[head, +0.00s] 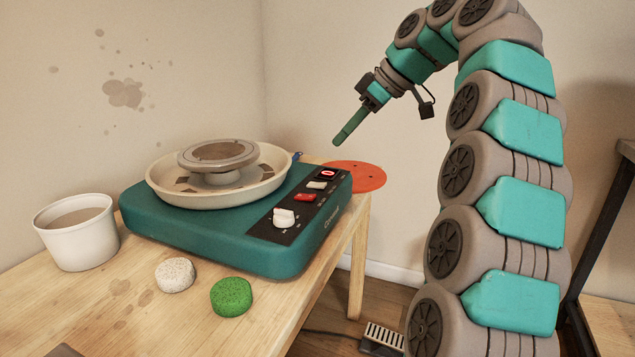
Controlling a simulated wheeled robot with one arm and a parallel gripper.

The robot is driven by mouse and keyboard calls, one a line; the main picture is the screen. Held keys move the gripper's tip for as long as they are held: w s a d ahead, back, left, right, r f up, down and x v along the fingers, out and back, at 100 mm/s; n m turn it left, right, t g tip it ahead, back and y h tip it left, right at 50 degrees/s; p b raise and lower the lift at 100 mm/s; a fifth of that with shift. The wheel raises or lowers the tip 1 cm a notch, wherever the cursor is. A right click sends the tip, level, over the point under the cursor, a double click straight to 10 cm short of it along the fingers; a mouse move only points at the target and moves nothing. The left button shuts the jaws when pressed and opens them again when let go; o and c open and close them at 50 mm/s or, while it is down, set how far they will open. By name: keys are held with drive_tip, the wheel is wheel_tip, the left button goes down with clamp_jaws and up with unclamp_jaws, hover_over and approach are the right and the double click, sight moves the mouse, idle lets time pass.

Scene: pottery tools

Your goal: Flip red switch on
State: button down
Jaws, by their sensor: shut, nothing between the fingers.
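A teal pottery wheel (180,229) stands on the wooden table. My gripper (340,139) is shut and empty. It hangs in the air above the far right end of the wheel, apart from the panel, with its fingers pointing down and left.
A white bucket (82,240), a white sponge (175,275) and a green sponge (231,296) are on the table (119,322) left and in front of the wheel. An orange-red disc (360,177) lies behind it. A pedal (382,338) is on the floor.

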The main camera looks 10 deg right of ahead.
drive_tip(key=shift+f, duration=0.1)
drive_tip(key=b, duration=0.4)
hover_over(307, 196)
drive_tip(key=s+d, duration=0.1)
drive_tip(key=d, duration=0.1)
drive_tip(key=f, duration=0.8)
drive_tip(key=shift+s+a+f, duration=0.1)
drive_tip(key=shift+a, duration=0.1)
drive_tip(key=shift+s+d+f, duration=0.1)
drive_tip(key=shift+d+f, duration=0.1)
drive_tip(key=shift+f, duration=1.6)
